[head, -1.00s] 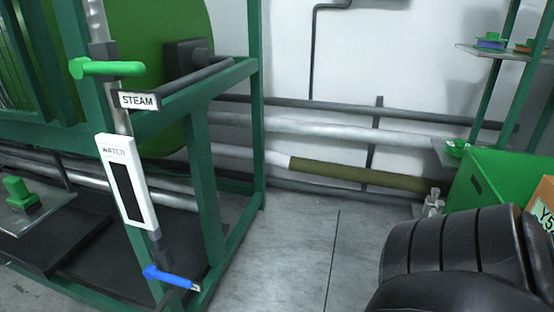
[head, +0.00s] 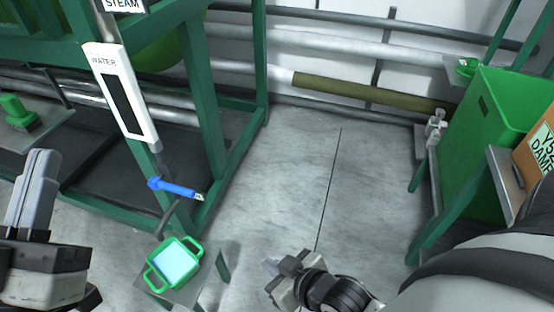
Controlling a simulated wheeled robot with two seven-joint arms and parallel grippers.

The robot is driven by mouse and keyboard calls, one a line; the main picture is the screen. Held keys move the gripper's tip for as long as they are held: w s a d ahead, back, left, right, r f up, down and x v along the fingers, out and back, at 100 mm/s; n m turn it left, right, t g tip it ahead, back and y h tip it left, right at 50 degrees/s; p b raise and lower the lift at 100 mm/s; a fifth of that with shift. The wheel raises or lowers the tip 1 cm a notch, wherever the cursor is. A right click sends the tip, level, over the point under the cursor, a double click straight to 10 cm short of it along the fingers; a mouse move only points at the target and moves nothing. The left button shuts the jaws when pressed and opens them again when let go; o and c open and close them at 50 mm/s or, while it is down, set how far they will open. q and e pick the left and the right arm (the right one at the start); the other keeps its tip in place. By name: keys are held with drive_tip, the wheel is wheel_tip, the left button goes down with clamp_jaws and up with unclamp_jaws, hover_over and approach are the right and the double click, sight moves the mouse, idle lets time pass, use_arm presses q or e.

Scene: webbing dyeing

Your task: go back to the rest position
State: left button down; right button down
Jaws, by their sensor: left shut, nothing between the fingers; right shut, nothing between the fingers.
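My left gripper (head: 42,165) is at the lower left, pointing up, its fingers together with nothing between them. It is apart from the green-framed machine behind it. My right gripper (head: 279,265) is low in the middle, over the grey floor. Its fingers look closed and empty, and it touches nothing that I can see. A black and grey part of my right arm (head: 470,265) fills the lower right corner.
A green-handled tray (head: 174,263) sits on a small stand between my grippers. Above it are a blue lever (head: 176,188) and a white WATER gauge (head: 121,95) on the green machine frame (head: 207,130). A green bin (head: 478,135) stands at right. The central floor (head: 300,190) is clear.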

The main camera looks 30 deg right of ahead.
use_arm(q)
drive_tip(key=w+a+f+n+g+y, duration=0.1)
drive_tip(key=a+f+n+g+y, duration=0.15)
drive_tip(key=f, duration=0.85)
drive_tip(key=w+a+f+n+g+y, duration=0.15)
drive_tip(key=f+y, duration=0.25)
drive_tip(key=f, duration=0.6)
drive_tip(key=s+a+f+g+y, duration=0.1)
drive_tip(key=s+f+g, duration=0.1)
drive_tip(key=f, duration=0.6)
drive_tip(key=s+a+f+g+y, duration=0.2)
drive_tip(key=s+f, duration=0.3)
drive_tip(key=f, duration=0.3)
drive_tip(key=shift+s+n+g, duration=0.15)
drive_tip(key=shift+n+g, duration=0.15)
drive_tip(key=shift+g, duration=0.1)
drive_tip(key=shift+y, duration=0.25)
